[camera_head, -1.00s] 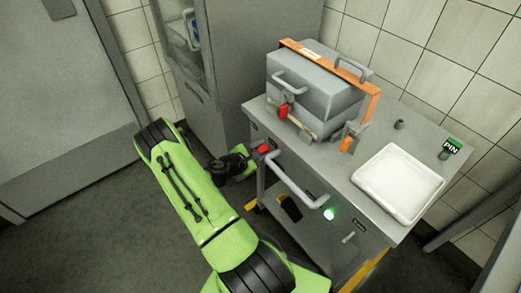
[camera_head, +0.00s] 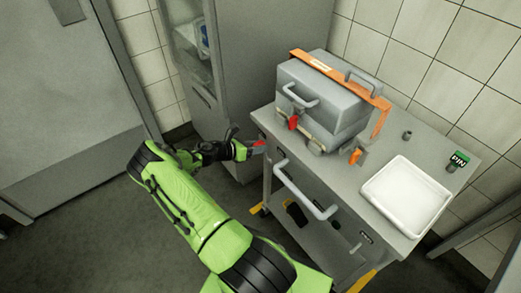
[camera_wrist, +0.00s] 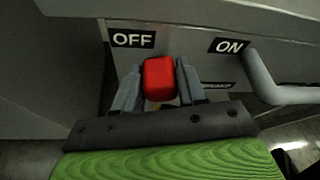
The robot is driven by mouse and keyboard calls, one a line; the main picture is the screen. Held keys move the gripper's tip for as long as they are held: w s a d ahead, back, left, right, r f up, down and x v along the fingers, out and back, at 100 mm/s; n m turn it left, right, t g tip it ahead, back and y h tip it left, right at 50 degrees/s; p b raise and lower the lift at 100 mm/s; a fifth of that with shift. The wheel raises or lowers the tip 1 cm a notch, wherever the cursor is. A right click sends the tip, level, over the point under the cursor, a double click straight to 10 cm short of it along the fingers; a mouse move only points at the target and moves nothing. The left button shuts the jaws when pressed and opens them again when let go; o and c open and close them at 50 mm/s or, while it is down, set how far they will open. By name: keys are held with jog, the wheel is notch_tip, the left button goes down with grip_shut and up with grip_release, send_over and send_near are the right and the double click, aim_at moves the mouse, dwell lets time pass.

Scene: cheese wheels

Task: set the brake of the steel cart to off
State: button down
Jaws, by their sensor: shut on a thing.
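The steel cart (camera_head: 372,228) stands at the right in the head view. The red brake knob (camera_wrist: 159,78) is on its front edge, left of the push handle. My gripper (camera_wrist: 158,84) is shut on the knob, one grey finger on each side; in the head view my gripper (camera_head: 252,150) meets the cart's left front corner. In the wrist view the OFF label (camera_wrist: 134,39) is above and slightly left of the knob. The ON label (camera_wrist: 230,46) is farther off to the right. The lever under the knob is mostly hidden.
The push handle (camera_head: 300,192) juts out just right of the knob. A grey case (camera_head: 322,98) with an orange strap and a white tray (camera_head: 405,196) sit on the cart top. A grey cabinet (camera_head: 255,60) stands behind my gripper. Floor is open at left.

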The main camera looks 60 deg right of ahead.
jog(key=shift+w+d+f+n, duration=0.2)
jog(key=shift+w+n, duration=0.2)
jog(key=shift+w, duration=0.05)
jog(key=shift+w+d+f+b, duration=0.1)
jog(key=shift+w+b, duration=0.2)
jog(key=shift+b, duration=0.1)
jog(key=shift+w+f, duration=0.15)
jog(key=c, duration=0.7)
grip_release()
jog(key=shift+d, duration=0.1)
jog(key=p+v, duration=0.3)
jog(key=v, duration=1.2)
jog(key=shift+w, duration=0.35)
